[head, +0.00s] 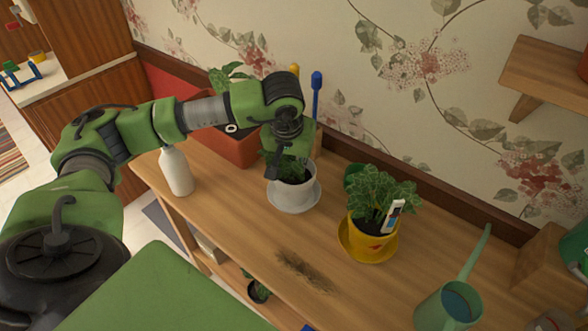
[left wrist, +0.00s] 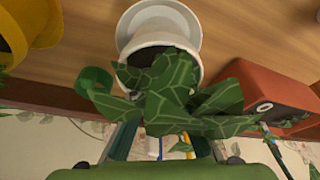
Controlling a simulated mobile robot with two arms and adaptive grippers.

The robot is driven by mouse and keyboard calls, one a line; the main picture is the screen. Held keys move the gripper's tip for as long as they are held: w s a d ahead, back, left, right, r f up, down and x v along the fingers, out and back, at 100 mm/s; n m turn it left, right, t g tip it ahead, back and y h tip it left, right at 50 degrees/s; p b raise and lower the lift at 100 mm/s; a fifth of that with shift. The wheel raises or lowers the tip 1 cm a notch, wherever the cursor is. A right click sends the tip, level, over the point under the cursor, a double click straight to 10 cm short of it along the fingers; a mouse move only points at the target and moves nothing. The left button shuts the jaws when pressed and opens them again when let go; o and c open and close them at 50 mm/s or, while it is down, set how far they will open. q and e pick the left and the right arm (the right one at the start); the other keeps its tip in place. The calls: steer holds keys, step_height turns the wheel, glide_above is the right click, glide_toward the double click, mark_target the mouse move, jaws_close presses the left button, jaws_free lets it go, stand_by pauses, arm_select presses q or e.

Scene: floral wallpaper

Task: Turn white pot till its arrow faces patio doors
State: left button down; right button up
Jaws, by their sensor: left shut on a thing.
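The white pot (head: 292,192) with a leafy plant stands on a white saucer (head: 297,206) on the wooden bench. In the left wrist view the white pot (left wrist: 162,40) is at top centre, with veined leaves (left wrist: 178,92) in front of its rim. My left gripper (head: 288,166) reaches down over the pot from behind and above, among the leaves. It is shut on the white pot, but the leaves hide where the fingers touch. No arrow shows on the visible side of the white pot. The patio doors are not in view. My right gripper is not in view.
A yellow pot (head: 368,245) with a plant and a label stands to the right. A white bottle (head: 177,171) and a terracotta planter (head: 235,150) are to the left. A green watering can (head: 450,306) stands front right. Spilled soil (head: 303,270) lies in front.

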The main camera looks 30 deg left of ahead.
arm_select(q)
steer(key=shift+m+h+b, duration=0.5)
steer(key=shift+m+b, duration=0.55)
steer(key=shift+m, duration=0.45)
steer(key=shift+m+b, duration=0.45)
steer(key=shift+m, duration=0.25)
steer(key=shift+m+h, duration=0.3)
steer(key=shift+m, duration=0.1)
steer(key=shift+f+b, duration=0.15)
steer(key=shift+b, duration=0.3)
steer(key=c, duration=1.9)
jaws_free()
